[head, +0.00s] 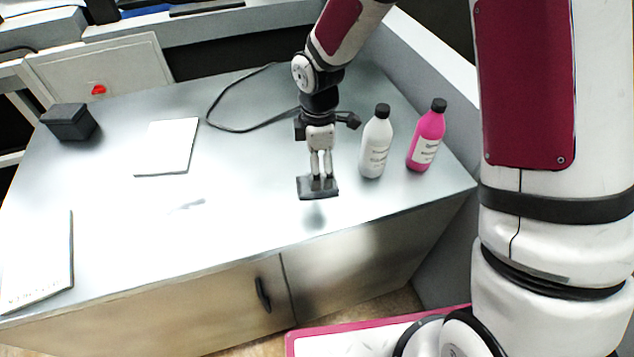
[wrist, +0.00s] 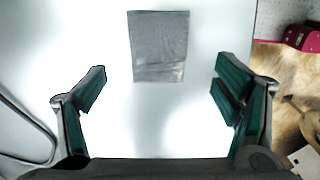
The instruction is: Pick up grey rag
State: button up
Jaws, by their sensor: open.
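The grey rag (wrist: 160,46) is a flat, roughly rectangular piece of cloth on the white-looking table top, upper middle in the wrist view. In the head view it shows as a dark patch (head: 304,189) near the table's front edge. My gripper (head: 321,182) points down at it, its fingers overlapping the rag in that view. In the wrist view my gripper (wrist: 160,88) is open, its two green-padded fingers wide apart on either side of the rag's width, with nothing held. I cannot tell the height of the fingertips over the table.
A white bottle (head: 376,146) and a pink bottle (head: 427,137) stand to the right of my gripper. A black cable (head: 228,129) curves behind it. A white pad (head: 168,146), a black box (head: 69,123) and papers (head: 38,262) lie left. The table's middle is mostly clear.

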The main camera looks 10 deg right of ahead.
jog(key=shift+w+a+f+p, duration=0.1)
jog(key=shift+f+p, duration=0.2)
jog(key=shift+f, duration=1.05)
jog(key=shift+w+f+p, duration=0.1)
jog(key=shift+f+p, duration=0.15)
jog(key=shift+f, duration=1.05)
jog(key=shift+s, duration=0.1)
jog(key=c, duration=1.1)
